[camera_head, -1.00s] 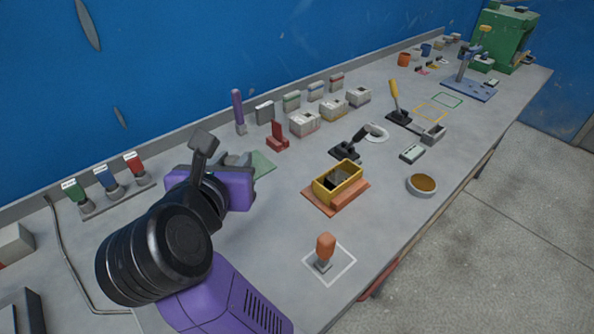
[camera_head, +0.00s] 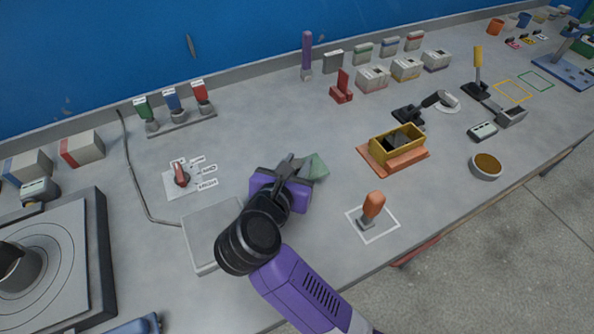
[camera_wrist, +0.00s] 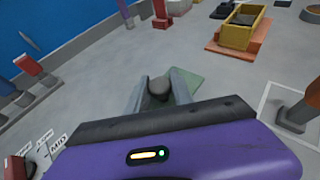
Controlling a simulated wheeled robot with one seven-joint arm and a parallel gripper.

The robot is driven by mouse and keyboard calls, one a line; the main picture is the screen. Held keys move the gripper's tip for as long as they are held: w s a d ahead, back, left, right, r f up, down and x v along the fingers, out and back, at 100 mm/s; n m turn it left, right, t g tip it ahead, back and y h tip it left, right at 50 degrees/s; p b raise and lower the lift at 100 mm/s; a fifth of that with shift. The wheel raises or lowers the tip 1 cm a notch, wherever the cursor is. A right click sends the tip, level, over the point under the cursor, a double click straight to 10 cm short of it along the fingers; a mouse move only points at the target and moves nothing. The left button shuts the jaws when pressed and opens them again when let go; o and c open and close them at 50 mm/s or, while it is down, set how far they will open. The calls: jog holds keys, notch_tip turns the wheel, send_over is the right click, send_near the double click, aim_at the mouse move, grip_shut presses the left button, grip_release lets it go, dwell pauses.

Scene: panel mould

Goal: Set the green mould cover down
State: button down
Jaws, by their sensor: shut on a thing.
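The green mould cover (camera_head: 317,168) is a small pale green plate, partly hidden by my gripper (camera_head: 292,166) in the head view. In the wrist view the cover (camera_wrist: 186,86) shows beyond and between the fingers, with a dark round knob (camera_wrist: 158,88) between them. My gripper (camera_wrist: 158,92) is shut on the cover by this knob. The cover is over a bare part of the bench; I cannot tell whether it touches. The open yellow mould box (camera_head: 398,147) stands on an orange base to the right, with something dark inside.
An orange-handled tool (camera_head: 372,207) stands in a white square outline at the front right. A switch plate (camera_head: 182,180) and a flat light-grey slab (camera_head: 208,236) lie to the left. A red block (camera_head: 342,88) stands behind. The bench around the cover is bare.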

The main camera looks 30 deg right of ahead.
jog(key=shift+f, duration=1.45)
jog(key=shift+f, duration=0.15)
jog(key=c, duration=1.1)
grip_release()
jog(key=shift+s+a+r, duration=0.1)
jog(key=shift+a+r, duration=0.05)
jog(key=shift+r, duration=0.1)
jog(key=v, duration=1.1)
jog(key=shift+s+a+r+b, duration=0.15)
jog(key=shift+s+r+b, duration=0.05)
jog(key=shift+s+b, duration=0.1)
